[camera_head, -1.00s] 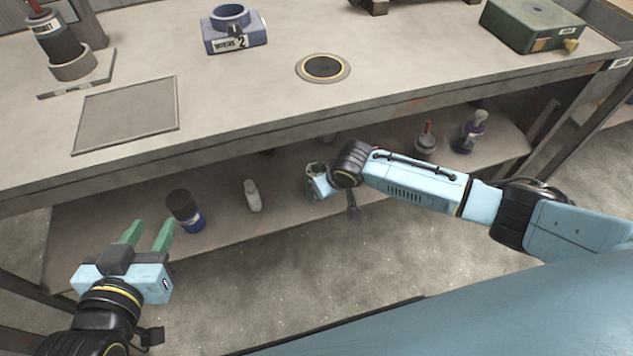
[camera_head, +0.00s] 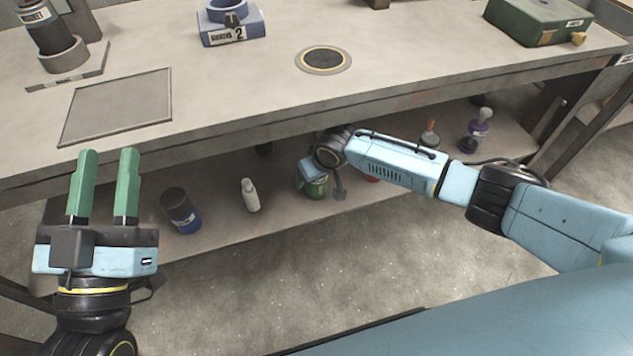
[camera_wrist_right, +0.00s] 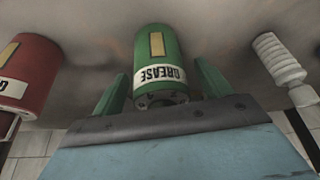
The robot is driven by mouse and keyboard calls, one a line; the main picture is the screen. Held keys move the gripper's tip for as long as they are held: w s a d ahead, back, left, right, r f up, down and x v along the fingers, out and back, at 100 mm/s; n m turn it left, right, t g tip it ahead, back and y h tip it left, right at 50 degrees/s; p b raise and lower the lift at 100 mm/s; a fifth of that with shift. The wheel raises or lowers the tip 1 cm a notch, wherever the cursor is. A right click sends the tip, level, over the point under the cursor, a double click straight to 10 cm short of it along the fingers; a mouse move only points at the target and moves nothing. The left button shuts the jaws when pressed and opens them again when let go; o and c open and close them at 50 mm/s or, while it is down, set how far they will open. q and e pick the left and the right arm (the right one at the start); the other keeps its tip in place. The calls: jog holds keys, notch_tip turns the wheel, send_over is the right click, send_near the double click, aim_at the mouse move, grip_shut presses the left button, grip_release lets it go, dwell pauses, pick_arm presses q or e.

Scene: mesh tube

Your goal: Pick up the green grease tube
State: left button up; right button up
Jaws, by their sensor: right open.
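The green grease tube (camera_head: 318,190) stands on the lower shelf under the bench, partly hidden by my right gripper (camera_head: 312,174). In the right wrist view the tube (camera_wrist_right: 160,66) shows a GREASE label, upside down, between the two green fingers of my right gripper (camera_wrist_right: 160,80). The fingers are open, one on each side of the tube. A gap shows beside them, and I cannot tell whether either touches. My left gripper (camera_head: 107,153) is open and empty in front of the bench at the left.
The bench top (camera_head: 400,80) overhangs the shelf.

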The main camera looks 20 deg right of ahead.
jog(key=shift+f, duration=0.2)
jog(key=shift+w, duration=0.1)
jog(key=c, duration=1.1)
jog(key=shift+c, duration=0.2)
